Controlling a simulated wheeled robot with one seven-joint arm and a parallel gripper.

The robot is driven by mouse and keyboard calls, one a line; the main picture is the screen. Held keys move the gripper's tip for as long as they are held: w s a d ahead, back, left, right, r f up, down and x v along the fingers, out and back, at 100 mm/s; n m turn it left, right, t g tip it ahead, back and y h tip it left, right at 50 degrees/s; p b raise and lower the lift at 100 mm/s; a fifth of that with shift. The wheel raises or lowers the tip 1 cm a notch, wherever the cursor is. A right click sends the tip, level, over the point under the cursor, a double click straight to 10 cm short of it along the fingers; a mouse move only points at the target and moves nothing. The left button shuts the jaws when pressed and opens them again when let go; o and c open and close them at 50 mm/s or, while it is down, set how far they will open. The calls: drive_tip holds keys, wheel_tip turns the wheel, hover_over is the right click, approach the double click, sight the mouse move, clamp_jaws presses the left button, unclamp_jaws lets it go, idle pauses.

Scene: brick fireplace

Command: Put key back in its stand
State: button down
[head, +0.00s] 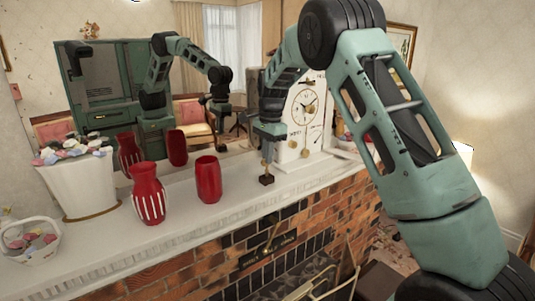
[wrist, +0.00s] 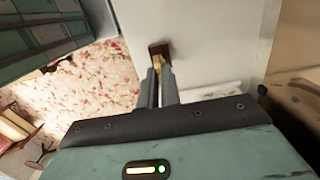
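A small gold key (head: 265,167) stands upright below my gripper (head: 267,152) in the head view, directly over a small dark block, the stand (head: 266,179), on the mantel in front of the clock. In the wrist view my gripper's fingers (wrist: 159,76) are close together with the gold key (wrist: 157,61) at their tips. The brown stand (wrist: 158,48) lies just beyond the key. The fingers appear shut on the key, and they hide its upper part. I cannot tell whether the key's lower end is seated in the stand or only touches it.
A white clock (head: 304,115) stands close behind my gripper. Two red vases (head: 148,194) (head: 208,180), a white planter (head: 78,187) and a basket (head: 30,242) stand to the left on the mantel (head: 190,225). A mirror behind reflects the room and my arm.

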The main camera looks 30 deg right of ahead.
drive_tip(key=shift+f+b, duration=0.35)
drive_tip(key=shift+f, duration=0.45)
drive_tip(key=c, duration=1.5)
unclamp_jaws()
drive_tip(key=shift+c, duration=0.2)
drive_tip(key=shift+r, duration=0.1)
wheel_tip(320, 180, up, 17)
drive_tip(key=d+b, duration=0.1)
drive_tip(key=b, duration=0.3)
drive_tip(key=shift+d, duration=0.25)
drive_tip(key=s+a+f+n+b, duration=0.35)
drive_tip(key=a+f, duration=0.25)
drive_tip(key=a, duration=0.3)
drive_tip(key=s+a+f+n+y+b, duration=0.1)
drive_tip(key=s+a+f+n+b, duration=0.1)
drive_tip(key=s+a+f+n, duration=0.5)
drive_tip(key=s+a+f+n+b, duration=0.25)
drive_tip(key=a+f, duration=0.25)
drive_tip(key=a, duration=0.5)
drive_tip(key=s+a+f+n+b, duration=0.2)
drive_tip(key=s+f+n, duration=0.4)
drive_tip(key=s+f, duration=0.3)
drive_tip(key=s+a+f+n+h+b, duration=0.1)
drive_tip(key=s+a+f+n+b, duration=0.2)
drive_tip(key=s+f, duration=0.6)
drive_tip(key=s+n+b, duration=0.2)
drive_tip(key=s+n, duration=0.1)
drive_tip(key=s, duration=0.5)
drive_tip(key=shift+s+a+f, duration=0.15)
drive_tip(key=shift+s+f, duration=0.1)
